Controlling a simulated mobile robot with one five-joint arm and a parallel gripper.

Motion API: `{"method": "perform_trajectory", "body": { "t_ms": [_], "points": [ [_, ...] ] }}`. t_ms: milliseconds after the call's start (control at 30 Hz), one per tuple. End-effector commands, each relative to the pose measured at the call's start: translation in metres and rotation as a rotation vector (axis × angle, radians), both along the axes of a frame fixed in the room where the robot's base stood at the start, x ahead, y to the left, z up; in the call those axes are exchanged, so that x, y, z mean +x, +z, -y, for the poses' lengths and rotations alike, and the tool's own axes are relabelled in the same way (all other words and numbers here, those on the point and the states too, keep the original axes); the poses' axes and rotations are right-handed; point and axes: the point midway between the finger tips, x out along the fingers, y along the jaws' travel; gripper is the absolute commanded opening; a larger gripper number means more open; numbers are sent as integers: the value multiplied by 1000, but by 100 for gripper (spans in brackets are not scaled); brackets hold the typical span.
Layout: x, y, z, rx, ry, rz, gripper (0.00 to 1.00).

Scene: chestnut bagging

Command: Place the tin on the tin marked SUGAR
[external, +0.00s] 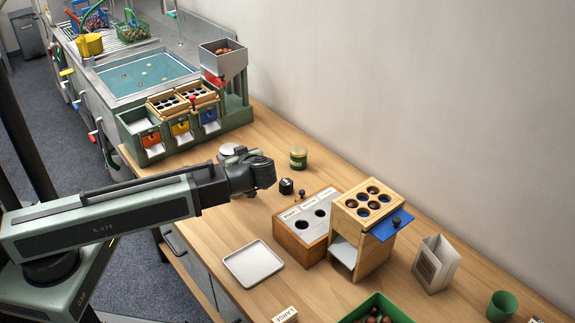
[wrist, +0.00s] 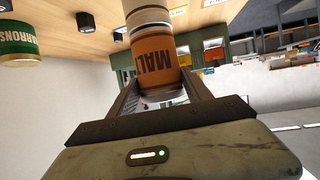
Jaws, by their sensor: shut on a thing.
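My gripper (external: 264,172) is over the table, left of a green tin in the external view. In the wrist view, which is upside down, its jaws are shut on an orange-banded tin (wrist: 154,50) with lettering that starts MAL. A cream surface (wrist: 148,17) shows at the tin's far end; I cannot tell whether it is part of this tin or another tin touching it. My arm hides the held tin in the external view. A white round thing (external: 228,150) shows behind my gripper. I cannot read SUGAR on anything.
A small black pot (external: 286,187), a wooden box with holes (external: 290,240), a wooden dispenser (external: 375,250) and a white tray (external: 254,264) stand nearer. A sorting stand (external: 150,155) is behind.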

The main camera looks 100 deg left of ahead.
Motion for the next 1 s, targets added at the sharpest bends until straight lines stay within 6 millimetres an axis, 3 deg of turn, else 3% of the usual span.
{"method": "perform_trajectory", "body": {
  "t_ms": [100, 133, 200, 567, 1000],
  "points": [
    [0, -5, 0, 1, 0, -1, 1],
    [0, -3, 0, 0, 0, 0, 66],
    [0, -3, 0, 0, 0, 0, 79],
    [0, 4, 0, 0, 0, 0, 79],
    [55, 42, 74, -1, -4, 0, 79]
  ]
}}
